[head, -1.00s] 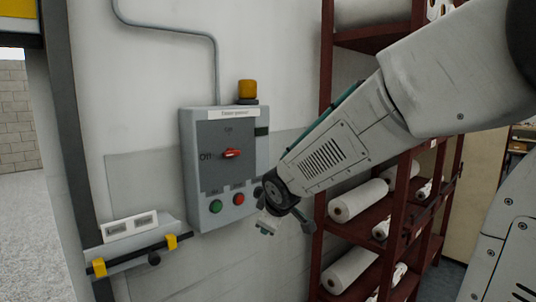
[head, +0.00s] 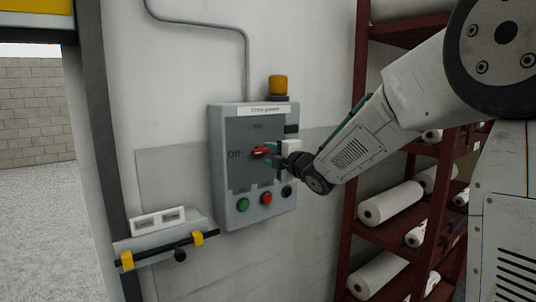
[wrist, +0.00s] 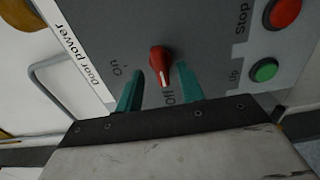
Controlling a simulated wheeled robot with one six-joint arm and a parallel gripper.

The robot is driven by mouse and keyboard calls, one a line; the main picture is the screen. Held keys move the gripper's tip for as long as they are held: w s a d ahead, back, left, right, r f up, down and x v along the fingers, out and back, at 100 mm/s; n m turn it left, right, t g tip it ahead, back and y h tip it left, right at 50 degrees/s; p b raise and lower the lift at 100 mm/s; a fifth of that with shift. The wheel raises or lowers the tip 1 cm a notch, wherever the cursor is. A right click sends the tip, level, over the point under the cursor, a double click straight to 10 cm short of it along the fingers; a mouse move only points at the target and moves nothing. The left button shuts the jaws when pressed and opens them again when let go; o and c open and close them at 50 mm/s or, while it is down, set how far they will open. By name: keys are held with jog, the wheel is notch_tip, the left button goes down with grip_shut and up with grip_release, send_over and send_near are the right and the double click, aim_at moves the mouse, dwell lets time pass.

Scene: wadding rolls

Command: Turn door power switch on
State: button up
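The red door power switch (head: 262,151) is a rotary knob on a grey control box (head: 221,190) labelled "Door power". It lies level, towards the "Off" mark on its left. In the wrist view the red knob (wrist: 161,60) has a white line pointing at "Off"; "On" is printed a quarter turn away. My gripper (head: 275,153) is at the front of the box. Its two teal fingers, also in the wrist view (wrist: 159,70), are apart, one on each side of the knob, with gaps visible. I cannot tell how deep the tips reach past the knob.
Below the switch are a green button (head: 243,204), a red button (head: 266,198) and a dark one (head: 287,191). A yellow lamp (head: 277,85) tops the box. A red shelf (head: 357,180) with white rolls stands right. A doorway is at left.

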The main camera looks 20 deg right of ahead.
jog(key=shift+x, duration=1.2)
